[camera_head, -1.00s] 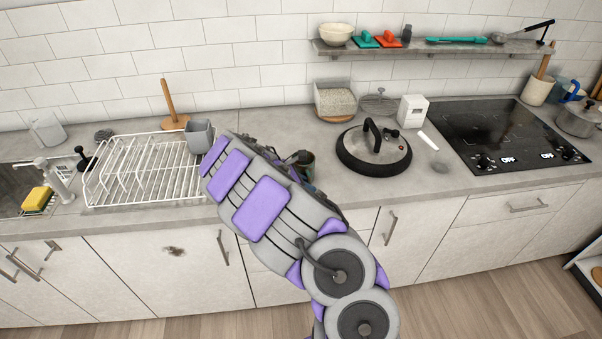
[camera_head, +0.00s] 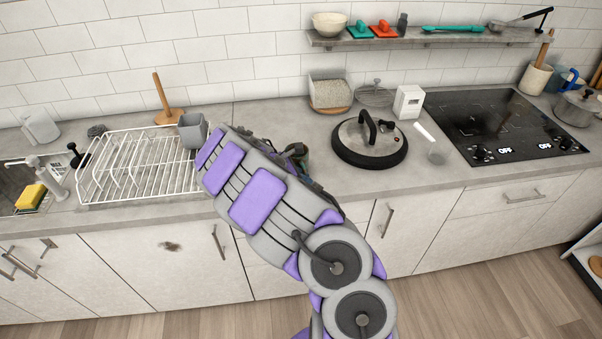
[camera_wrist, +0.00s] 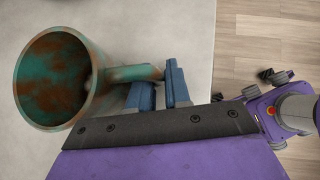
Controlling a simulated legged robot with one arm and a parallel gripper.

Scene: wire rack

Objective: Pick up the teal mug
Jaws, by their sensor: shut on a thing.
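The teal mug (camera_wrist: 52,85) with rust-brown patches shows large at the left of the wrist view. I look into its open mouth, over the grey counter. Its handle points right, to the two blue fingers of my gripper (camera_wrist: 160,88), which are shut on the handle. In the head view my purple and grey arm reaches over the counter, and the mug is mostly or fully hidden behind it. I cannot tell whether the mug touches the counter.
A black-rimmed lid (camera_head: 370,143) lies on the counter to the right, before the black hob (camera_head: 500,125). A shelf (camera_head: 430,39) with small items hangs above.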

